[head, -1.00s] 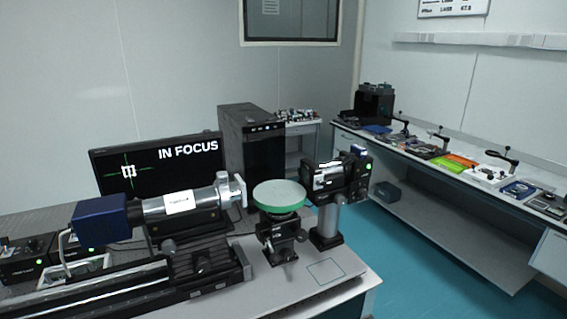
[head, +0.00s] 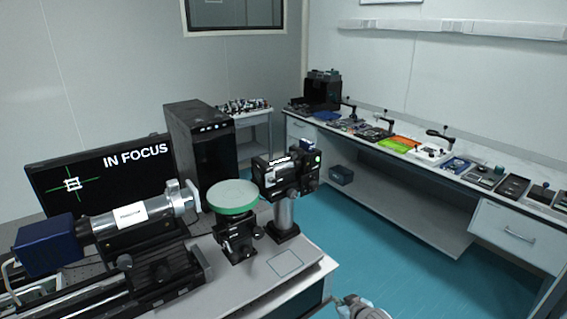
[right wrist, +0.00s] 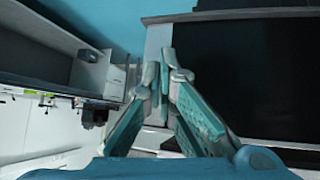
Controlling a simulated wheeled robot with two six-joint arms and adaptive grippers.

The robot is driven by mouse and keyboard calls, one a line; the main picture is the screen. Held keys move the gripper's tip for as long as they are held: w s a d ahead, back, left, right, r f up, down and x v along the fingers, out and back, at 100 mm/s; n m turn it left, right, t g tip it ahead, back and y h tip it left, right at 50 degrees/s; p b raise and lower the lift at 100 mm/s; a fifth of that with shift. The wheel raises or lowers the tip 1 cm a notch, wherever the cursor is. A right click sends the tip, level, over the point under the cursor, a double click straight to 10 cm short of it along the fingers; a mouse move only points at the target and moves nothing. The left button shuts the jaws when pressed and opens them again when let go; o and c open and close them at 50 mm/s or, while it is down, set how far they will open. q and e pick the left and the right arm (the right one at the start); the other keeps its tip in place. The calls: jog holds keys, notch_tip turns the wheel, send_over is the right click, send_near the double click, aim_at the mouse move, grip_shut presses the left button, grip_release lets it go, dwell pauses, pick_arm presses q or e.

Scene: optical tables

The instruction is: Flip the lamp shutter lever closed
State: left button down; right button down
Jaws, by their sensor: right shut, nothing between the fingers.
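A black boxy unit on a metal post (head: 287,175), which looks like the lamp, stands near the right corner of the optical table (head: 250,293) in the head view. A small green light shows at its right side. Its shutter lever is too small to make out. My right gripper (head: 342,301) is low at the bottom of the head view, to the right of the table corner and well below the lamp unit. In the right wrist view its fingers (right wrist: 165,68) are closed together and empty. My left gripper is not in view.
A round green-rimmed stage (head: 233,199) stands left of the lamp unit, beside a camera barrel (head: 130,216) with a blue box. A monitor (head: 95,175) reads IN FOCUS. A side bench (head: 430,172) with several tools runs along the right wall. Teal floor lies clear between.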

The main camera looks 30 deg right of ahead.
jog(key=w+r+t+p, duration=0.15)
jog(key=w+r, duration=0.35)
jog(key=r, duration=0.6)
jog(key=w+r+t, duration=0.2)
jog(key=w+r, duration=0.2)
jog(key=r, duration=0.6)
jog(key=a+r+n+t+y+p, duration=0.1)
jog(key=a+r, duration=0.3)
jog(key=r, duration=0.8)
jog(key=w+a+r+n+t+y+p, duration=0.1)
jog(key=a+r, duration=0.3)
jog(key=r, duration=0.9)
jog(key=shift+w+a+r+n+t+y, duration=0.15)
jog(key=shift+a+n+t+y, duration=0.2)
jog(key=shift+t+y, duration=0.45)
jog(key=shift+d, duration=0.15)
jog(key=shift+w, duration=0.15)
